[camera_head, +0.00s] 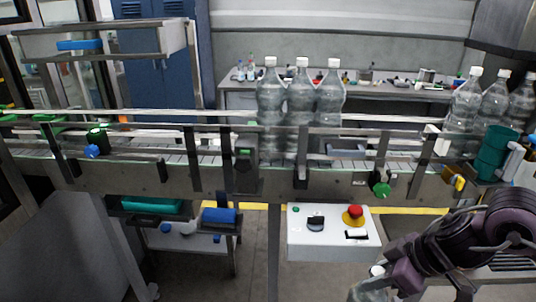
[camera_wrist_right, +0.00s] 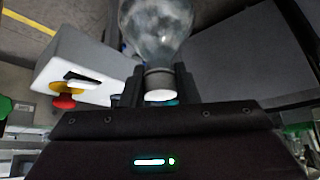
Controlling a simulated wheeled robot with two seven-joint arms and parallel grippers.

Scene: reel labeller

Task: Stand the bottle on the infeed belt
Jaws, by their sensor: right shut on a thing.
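My right gripper (camera_head: 390,279) is at the lower right of the head view, below the belt's height. It is shut on a clear bottle with a white cap (camera_head: 377,270), gripped near the cap. The same bottle (camera_wrist_right: 158,28) shows in the right wrist view, with its neck between the fingers (camera_wrist_right: 158,88). Its lower part is cut off in both views. The infeed belt (camera_head: 215,158) runs across the head view between metal guide rails. Three clear bottles (camera_head: 301,95) with white caps stand upright on it in the middle. My left gripper is not in view.
More bottles (camera_head: 466,102) stand at the right end of the belt, beside a green cylinder (camera_head: 494,152). A white control box (camera_head: 334,236) with a red button (camera_head: 355,211) hangs below the belt, left of my right arm. The belt left of the middle bottles looks clear.

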